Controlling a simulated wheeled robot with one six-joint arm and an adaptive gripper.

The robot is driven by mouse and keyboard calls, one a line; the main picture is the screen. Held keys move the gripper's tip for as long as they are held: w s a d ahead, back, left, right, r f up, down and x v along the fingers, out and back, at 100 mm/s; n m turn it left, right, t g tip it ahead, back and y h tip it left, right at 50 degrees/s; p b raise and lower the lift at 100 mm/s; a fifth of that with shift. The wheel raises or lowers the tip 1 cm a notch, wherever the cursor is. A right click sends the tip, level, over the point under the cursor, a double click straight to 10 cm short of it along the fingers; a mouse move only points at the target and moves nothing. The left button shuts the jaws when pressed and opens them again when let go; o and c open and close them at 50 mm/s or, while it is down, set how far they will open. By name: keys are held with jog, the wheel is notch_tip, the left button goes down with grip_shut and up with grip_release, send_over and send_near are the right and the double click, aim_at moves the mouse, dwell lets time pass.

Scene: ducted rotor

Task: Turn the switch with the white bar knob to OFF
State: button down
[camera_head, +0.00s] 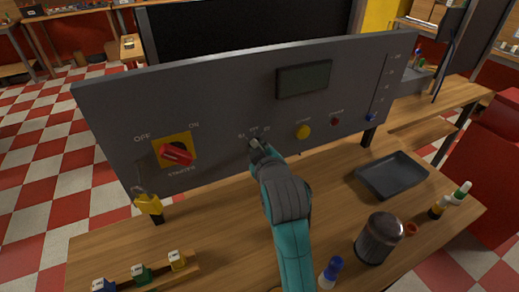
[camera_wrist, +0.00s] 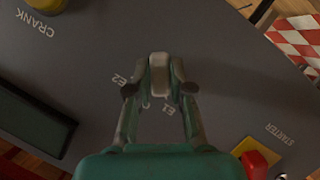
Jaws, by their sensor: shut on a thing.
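The white bar knob (camera_wrist: 159,73) sits on the grey panel in the wrist view, between the two fingertips of my gripper (camera_wrist: 160,86). My gripper is shut on it. The bar looks close to upright in that picture. The labels E2 (camera_wrist: 118,79) and E1 (camera_wrist: 168,110) show beside it, with part of another mark between them. I cannot tell which label the bar points at. In the head view, my gripper (camera_head: 257,146) reaches the middle of the panel and hides the knob; a row of small labels with OFF (camera_head: 254,132) shows just above it.
The panel (camera_head: 220,100) also holds a red rotary switch (camera_head: 176,154) on a yellow plate, a yellow button (camera_head: 302,132), a small red button (camera_head: 335,122), a dark display (camera_head: 304,78) and a blue-ended slider (camera_head: 372,117). A tray (camera_head: 392,176) and a dark metal cup (camera_head: 378,238) stand on the table.

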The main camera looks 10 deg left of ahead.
jog(key=m+g+y, duration=0.1)
jog(key=m, duration=0.1)
jog(key=m+g+y, duration=0.1)
jog(key=m, duration=0.1)
jog(key=shift+d+m, duration=0.1)
jog(key=shift+m, duration=0.2)
dwell(0.6)
jog(key=c, duration=1)
grip_release()
jog(key=shift+c, duration=0.2)
jog(key=v, duration=1.2)
jog(key=shift+w+d, duration=0.15)
